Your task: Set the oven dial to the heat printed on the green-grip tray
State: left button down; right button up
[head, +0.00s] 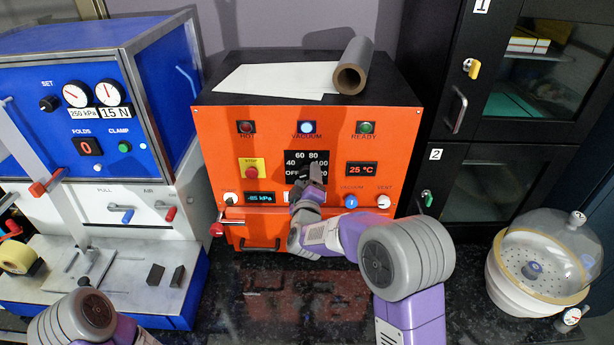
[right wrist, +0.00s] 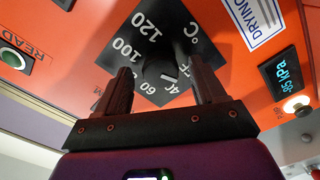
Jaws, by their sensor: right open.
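The orange oven (head: 225,135) carries a black dial plate with OFF, 40, 60, 80, 100 and 120. The black dial knob (right wrist: 158,69) shows in the right wrist view. Its white mark appears to point toward the OFF and 40 side; the exact setting is hard to tell. My right gripper (head: 312,173) is in front of the dial and partly hides it. In the right wrist view its open fingers (right wrist: 163,76) stand either side of the knob, without clear contact. I see no green-grip tray. Only my left arm's link shows at lower left; its gripper is out of view.
The oven display (head: 362,169) reads 25 °C. A blue press (head: 60,75) stands left, a domed desiccator (head: 540,265) right.

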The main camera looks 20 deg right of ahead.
jog(key=shift+w+d, duration=0.15)
jog(key=shift+w, duration=0.4)
jog(key=c, duration=1.1)
jog(key=shift+o, duration=0.2)
